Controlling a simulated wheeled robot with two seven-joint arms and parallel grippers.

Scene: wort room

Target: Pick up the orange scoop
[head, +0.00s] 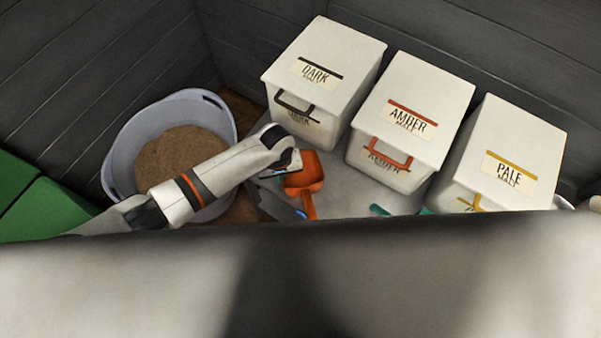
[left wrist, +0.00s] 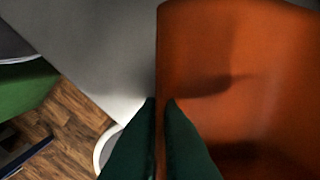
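The orange scoop (head: 304,178) is on or just above the grey tabletop, in front of the DARK malt bin, with its handle pointing toward me. It fills the right half of the left wrist view (left wrist: 240,70). My left gripper (head: 284,173) is at the scoop's left side. In the left wrist view its two dark green fingers (left wrist: 162,105) are close together, one on each side of the scoop's thin orange wall. Whether the scoop is clear of the table I cannot tell. My right gripper does not clearly show.
The DARK bin (head: 325,60), AMBER bin (head: 413,95) and PALE bin (head: 512,140) stand along the back. A grey tub (head: 118,155) of grain is at left, beside green boxes (head: 45,210). Small teal pieces (head: 379,209) show at the table's near side. A blurred pale band blocks the foreground.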

